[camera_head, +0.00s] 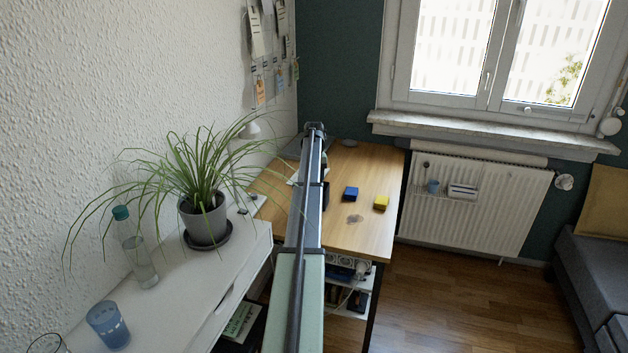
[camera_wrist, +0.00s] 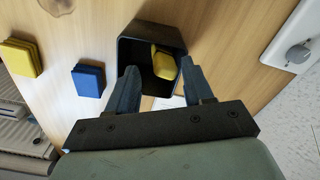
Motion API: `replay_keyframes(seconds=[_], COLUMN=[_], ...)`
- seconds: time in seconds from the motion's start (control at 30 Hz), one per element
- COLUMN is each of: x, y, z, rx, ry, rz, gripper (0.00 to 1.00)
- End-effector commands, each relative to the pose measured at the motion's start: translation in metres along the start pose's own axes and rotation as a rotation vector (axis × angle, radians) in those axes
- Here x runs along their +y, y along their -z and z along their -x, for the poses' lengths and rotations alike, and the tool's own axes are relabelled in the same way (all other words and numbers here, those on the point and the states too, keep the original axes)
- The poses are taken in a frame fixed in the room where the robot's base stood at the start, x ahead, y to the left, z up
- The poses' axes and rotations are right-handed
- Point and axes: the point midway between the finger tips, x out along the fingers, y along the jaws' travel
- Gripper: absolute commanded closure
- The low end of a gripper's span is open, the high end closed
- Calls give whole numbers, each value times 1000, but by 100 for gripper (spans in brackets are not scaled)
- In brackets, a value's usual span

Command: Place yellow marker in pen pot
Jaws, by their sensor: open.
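The black pen pot (camera_wrist: 128,52) is just beyond my fingertips in the wrist view, seen from above into its opening. The yellow marker (camera_wrist: 163,64) shows inside the pot's opening as a short yellow piece. Most of its length is hidden or foreshortened. My gripper (camera_wrist: 160,74) is open, with one blue-grey finger on each side of the marker and a visible gap to it. In the head view my arm covers most of the pot; a dark edge of it (camera_head: 326,194) shows beside the arm.
A blue block (camera_wrist: 88,80) and a yellow block (camera_wrist: 20,57) lie on the wooden desk (camera_head: 370,233), left of the pot in the wrist view. A white device (camera_wrist: 297,40) is on the right. A potted plant (camera_head: 205,222), bottle (camera_head: 138,255) and blue glass (camera_head: 108,326) stand left of my arm.

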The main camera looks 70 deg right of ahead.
Motion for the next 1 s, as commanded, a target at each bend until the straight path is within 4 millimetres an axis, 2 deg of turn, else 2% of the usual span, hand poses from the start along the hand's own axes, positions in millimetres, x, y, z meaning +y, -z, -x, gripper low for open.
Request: replay_keyframes(seconds=[0.17, 0.33, 0.8, 1.0], x=[0, 0, 0, 0], y=[0, 0, 1, 1], z=[1, 14, 99, 123], rx=[0, 1, 2, 1], ry=[0, 0, 0, 0], rz=[0, 0, 0, 0], gripper=[49, 49, 49, 49])
